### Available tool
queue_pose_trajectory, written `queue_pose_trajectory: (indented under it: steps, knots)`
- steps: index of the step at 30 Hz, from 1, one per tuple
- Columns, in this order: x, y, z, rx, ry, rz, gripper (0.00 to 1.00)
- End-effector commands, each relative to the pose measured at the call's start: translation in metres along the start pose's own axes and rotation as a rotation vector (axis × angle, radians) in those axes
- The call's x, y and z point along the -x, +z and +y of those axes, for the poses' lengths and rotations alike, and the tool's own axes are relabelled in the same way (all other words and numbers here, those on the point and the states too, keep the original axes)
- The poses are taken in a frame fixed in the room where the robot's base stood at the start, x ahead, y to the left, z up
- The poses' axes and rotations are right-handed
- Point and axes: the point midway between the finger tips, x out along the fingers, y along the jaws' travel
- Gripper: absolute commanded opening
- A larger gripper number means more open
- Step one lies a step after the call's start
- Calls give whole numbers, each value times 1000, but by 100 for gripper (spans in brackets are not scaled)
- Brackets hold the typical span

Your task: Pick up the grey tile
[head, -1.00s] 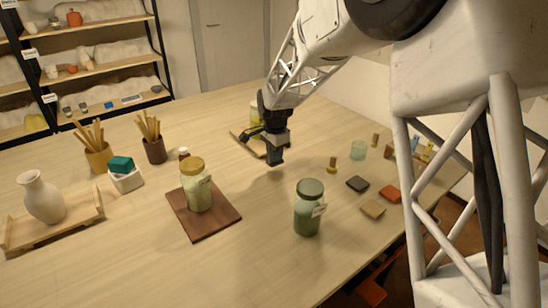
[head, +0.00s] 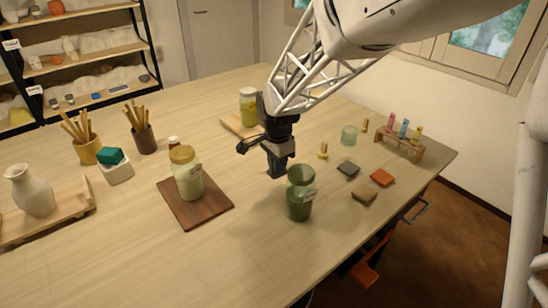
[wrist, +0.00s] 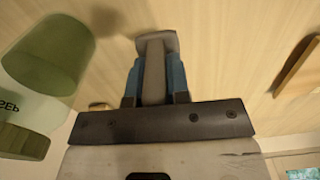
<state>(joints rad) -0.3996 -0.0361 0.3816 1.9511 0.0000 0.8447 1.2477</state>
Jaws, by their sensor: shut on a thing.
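My gripper (head: 277,168) is over the middle of the table, just left of and behind the green jar. In the wrist view my gripper (wrist: 154,80) has its blue fingers closed on a thin greyish slab seen nearly edge-on, which I take as the grey tile (wrist: 155,44). In the head view the fingers hide most of it. Three other tiles lie flat on the table to the right: a dark grey one (head: 348,168), an orange-red one (head: 382,178) and a tan one (head: 363,194).
The green jar (head: 299,200) stands close to my gripper; in the wrist view it (wrist: 45,50) fills the left. A yellow-lidded jar (head: 187,180) stands on a brown board (head: 215,210). The front middle table is clear.

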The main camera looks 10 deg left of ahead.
Motion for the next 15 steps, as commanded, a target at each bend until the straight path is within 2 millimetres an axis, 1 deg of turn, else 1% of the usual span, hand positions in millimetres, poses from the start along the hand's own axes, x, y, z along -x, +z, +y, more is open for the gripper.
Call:
queue_pose_trajectory:
  steps: [6,15]
  knots:
    - [1,4,10,0,0,0,0]
    - [1,4,12,0,0,0,0]
